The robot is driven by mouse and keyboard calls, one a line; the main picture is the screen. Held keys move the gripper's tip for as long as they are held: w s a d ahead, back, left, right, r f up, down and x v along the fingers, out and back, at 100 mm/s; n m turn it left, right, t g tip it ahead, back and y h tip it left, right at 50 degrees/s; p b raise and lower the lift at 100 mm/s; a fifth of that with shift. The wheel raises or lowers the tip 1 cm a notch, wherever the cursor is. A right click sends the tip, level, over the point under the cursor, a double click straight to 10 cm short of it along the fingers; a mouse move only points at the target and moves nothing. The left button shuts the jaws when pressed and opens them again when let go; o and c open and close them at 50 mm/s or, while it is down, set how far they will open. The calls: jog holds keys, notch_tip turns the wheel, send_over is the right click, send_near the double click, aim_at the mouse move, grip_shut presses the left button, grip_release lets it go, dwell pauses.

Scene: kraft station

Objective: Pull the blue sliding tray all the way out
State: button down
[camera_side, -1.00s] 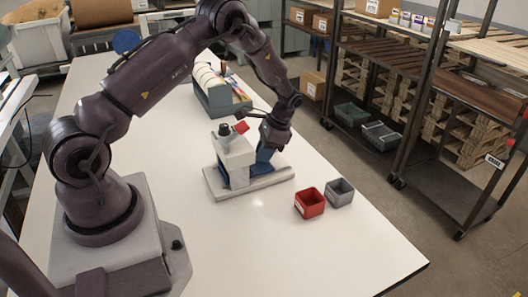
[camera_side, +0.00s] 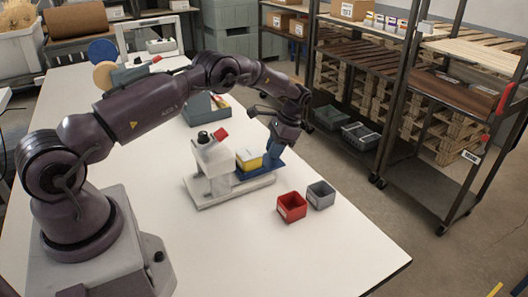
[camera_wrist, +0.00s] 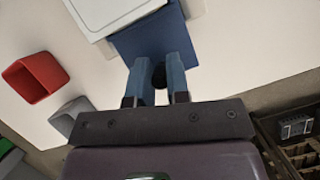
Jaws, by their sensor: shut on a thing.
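The blue sliding tray (camera_side: 262,171) sticks out to the right of a white and grey fixture (camera_side: 214,163) on the table. A yellow and white block (camera_side: 249,160) sits on the tray. In the wrist view the blue tray (camera_wrist: 152,42) lies at the fingertips, with a white surface beyond it. My gripper (camera_side: 273,153) is at the tray's outer end. In the wrist view my gripper (camera_wrist: 159,72) has its two blue fingers on either side of a dark round knob (camera_wrist: 159,76), shut on it. How far the tray still reaches inside the fixture is hidden.
A red bin (camera_side: 291,206) and a grey bin (camera_side: 321,195) stand in front of the fixture, near the table's right edge. A grey-blue organizer (camera_side: 203,108) stands behind it. The white table (camera_side: 330,246) is clear at the front. Shelving stands beyond the table.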

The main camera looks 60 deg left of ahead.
jog(key=shift+w, duration=0.55)
jog(key=c, duration=1.1)
grip_release()
jog(key=shift+r, duration=0.1)
jog(key=v, duration=0.7)
jog(key=shift+r, duration=0.15)
